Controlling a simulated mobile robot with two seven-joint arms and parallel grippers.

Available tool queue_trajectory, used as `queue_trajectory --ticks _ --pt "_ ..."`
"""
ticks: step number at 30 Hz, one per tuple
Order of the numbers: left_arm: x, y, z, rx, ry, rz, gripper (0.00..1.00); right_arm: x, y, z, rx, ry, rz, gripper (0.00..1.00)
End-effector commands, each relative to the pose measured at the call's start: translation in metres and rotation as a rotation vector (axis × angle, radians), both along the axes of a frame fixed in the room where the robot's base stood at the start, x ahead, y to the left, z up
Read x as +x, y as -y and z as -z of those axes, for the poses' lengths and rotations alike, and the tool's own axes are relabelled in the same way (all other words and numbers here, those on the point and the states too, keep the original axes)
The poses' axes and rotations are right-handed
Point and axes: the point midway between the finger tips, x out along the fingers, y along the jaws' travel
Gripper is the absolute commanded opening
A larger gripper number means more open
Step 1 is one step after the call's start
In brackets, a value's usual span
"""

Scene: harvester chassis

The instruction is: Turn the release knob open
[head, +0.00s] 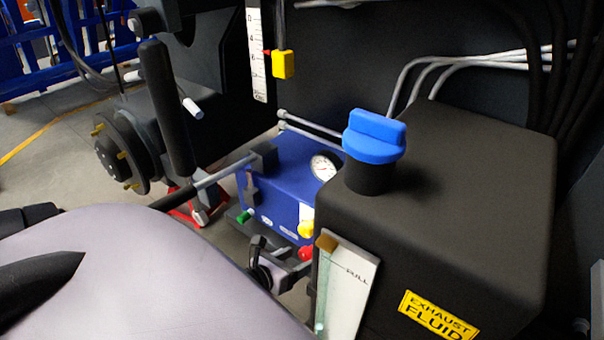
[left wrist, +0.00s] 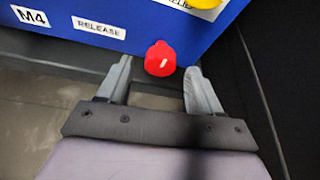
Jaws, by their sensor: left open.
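The release knob (left wrist: 161,58) is red with a short white mark on its face. It sits low on the blue unit, right of a white RELEASE label (left wrist: 99,28). It also shows, partly hidden, in the head view (head: 305,253). My left gripper (left wrist: 158,70) is open, its two grey fingertips to either side of the knob in the left wrist view. A gap shows on each side of the knob; how deep it lies between the fingers I cannot tell. In the head view the left gripper (head: 281,254) is just below the blue unit. My right gripper is not in view.
The blue unit (head: 284,180) carries a gauge (head: 325,166), a yellow knob (head: 306,229) and a green knob (head: 244,216). A black exhaust fluid tank (head: 470,190) with a blue cap (head: 375,137) stands close on the right. A dark lever (head: 166,110) rises at left.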

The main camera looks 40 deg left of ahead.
Motion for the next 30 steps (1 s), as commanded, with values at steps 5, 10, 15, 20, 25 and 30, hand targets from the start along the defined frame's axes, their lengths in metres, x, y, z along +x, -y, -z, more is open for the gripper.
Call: queue_trajectory --ticks 5,10,15,20,25,30 --pt "0.016 0.0 0.007 -0.002 0.001 -0.001 0.65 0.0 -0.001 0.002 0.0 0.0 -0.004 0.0" --pt "0.022 0.0 0.01 -0.003 0.0 -0.001 0.65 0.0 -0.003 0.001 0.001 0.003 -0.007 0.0" --pt "0.023 0.0 0.01 -0.003 0.0 -0.001 0.65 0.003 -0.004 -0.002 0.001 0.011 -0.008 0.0" --pt "0.023 0.0 0.01 -0.003 0.0 -0.001 0.45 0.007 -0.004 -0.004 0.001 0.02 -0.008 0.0" --pt "0.023 0.0 0.01 -0.003 0.0 -0.001 0.09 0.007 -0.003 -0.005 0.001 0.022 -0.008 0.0" --pt "0.023 0.0 0.01 -0.01 0.001 -0.001 0.09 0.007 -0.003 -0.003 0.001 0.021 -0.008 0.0"
